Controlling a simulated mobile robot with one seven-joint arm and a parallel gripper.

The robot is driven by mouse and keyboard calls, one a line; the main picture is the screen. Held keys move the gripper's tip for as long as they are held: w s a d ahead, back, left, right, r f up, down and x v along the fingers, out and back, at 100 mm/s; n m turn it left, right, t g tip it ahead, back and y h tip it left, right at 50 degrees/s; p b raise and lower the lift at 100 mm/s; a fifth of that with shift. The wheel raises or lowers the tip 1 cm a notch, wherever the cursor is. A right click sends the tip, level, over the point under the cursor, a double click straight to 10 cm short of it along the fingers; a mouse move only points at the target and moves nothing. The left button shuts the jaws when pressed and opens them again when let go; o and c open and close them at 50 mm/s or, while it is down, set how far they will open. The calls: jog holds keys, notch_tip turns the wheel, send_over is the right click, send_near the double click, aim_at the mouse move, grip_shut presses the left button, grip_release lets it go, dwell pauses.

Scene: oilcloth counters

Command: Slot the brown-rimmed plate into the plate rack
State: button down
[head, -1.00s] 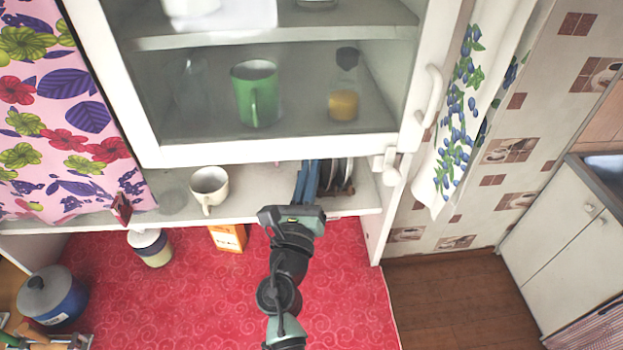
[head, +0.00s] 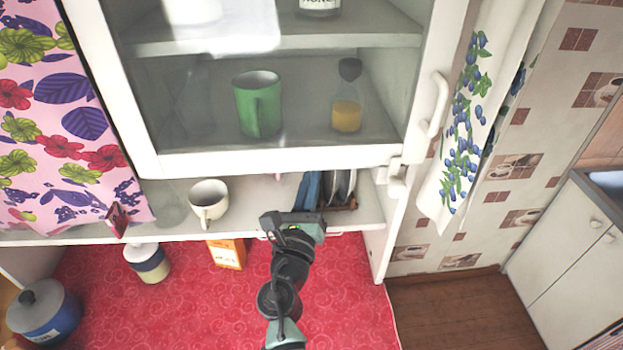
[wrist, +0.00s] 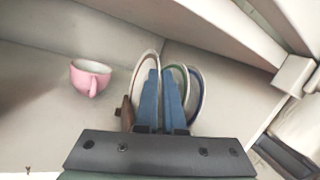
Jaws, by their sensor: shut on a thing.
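My gripper (wrist: 161,100) has two blue fingers reaching into the low shelf under the cabinet; they also show in the head view (head: 307,190). The fingers are close together and shut on the brown-rimmed plate (wrist: 147,56), a pale plate on edge whose rim shows beyond and left of the left finger. Its lower part is hidden by the fingers. The brown wooden plate rack (head: 345,207) stands on the shelf, partly hidden behind my gripper; a bit of it shows in the wrist view (wrist: 126,113). Whether the held plate sits in a slot cannot be told.
A green-rimmed plate (wrist: 182,80) and a blue-rimmed plate (wrist: 198,92) stand upright right of the fingers. A pink cup (wrist: 90,77) is left, with clear shelf between. A white mug (head: 208,203) stands farther left. The cabinet (head: 270,160) overhangs; a side panel (head: 379,245) bounds the right.

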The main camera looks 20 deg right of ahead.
jog(key=c, duration=0.9)
grip_release()
jog(key=shift+c, duration=0.2)
jog(key=shift+s+a, duration=0.1)
jog(key=b+v, duration=0.2)
jog(key=v, duration=1)
jog(key=shift+s+a, duration=0.2)
jog(key=shift+s, duration=0.1)
